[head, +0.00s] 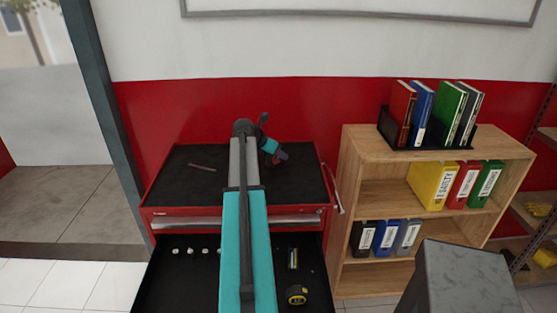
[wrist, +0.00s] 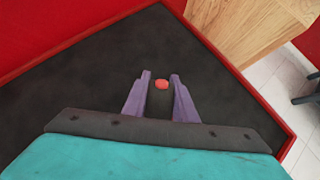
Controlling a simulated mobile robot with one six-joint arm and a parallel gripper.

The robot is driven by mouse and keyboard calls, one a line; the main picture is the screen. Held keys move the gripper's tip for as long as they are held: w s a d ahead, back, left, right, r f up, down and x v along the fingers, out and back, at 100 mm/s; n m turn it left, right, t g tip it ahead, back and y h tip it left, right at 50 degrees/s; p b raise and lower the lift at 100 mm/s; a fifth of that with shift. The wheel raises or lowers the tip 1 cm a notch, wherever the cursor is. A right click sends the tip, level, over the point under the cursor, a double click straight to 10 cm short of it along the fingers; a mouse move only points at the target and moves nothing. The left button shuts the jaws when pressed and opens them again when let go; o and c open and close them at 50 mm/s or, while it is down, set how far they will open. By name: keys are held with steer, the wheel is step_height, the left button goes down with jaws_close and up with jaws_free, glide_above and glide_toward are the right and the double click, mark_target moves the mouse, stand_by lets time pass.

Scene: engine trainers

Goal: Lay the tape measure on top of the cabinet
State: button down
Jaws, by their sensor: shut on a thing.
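The tape measure (head: 297,294), yellow and black, lies in the open drawer at the front right of the red cabinet (head: 160,212). The cabinet's black top also fills much of the wrist view (wrist: 70,75). My gripper (head: 281,156) is over the right rear part of that top, well apart from the tape measure. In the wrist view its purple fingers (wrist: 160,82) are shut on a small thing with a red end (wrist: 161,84). The rest of that thing is dark or hidden, so I cannot tell what it is.
A thin dark reddish stick (head: 202,168) lies on the cabinet top at left. The open drawer (head: 172,285) holds several small sockets and a narrow item (head: 293,258). A wooden shelf (head: 350,155) with books and binders stands at right. The top's left side is mostly free.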

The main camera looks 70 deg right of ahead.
steer(key=shift+f+p, duration=0.45)
steer(key=shift+f, duration=0.85)
steer(key=shift+f, duration=0.1)
steer(key=c, duration=1.4)
jaws_free()
steer(key=shift+c, duration=0.2)
steer(key=b+v, duration=0.2)
steer(key=v, duration=1)
steer(key=shift+b, duration=0.4)
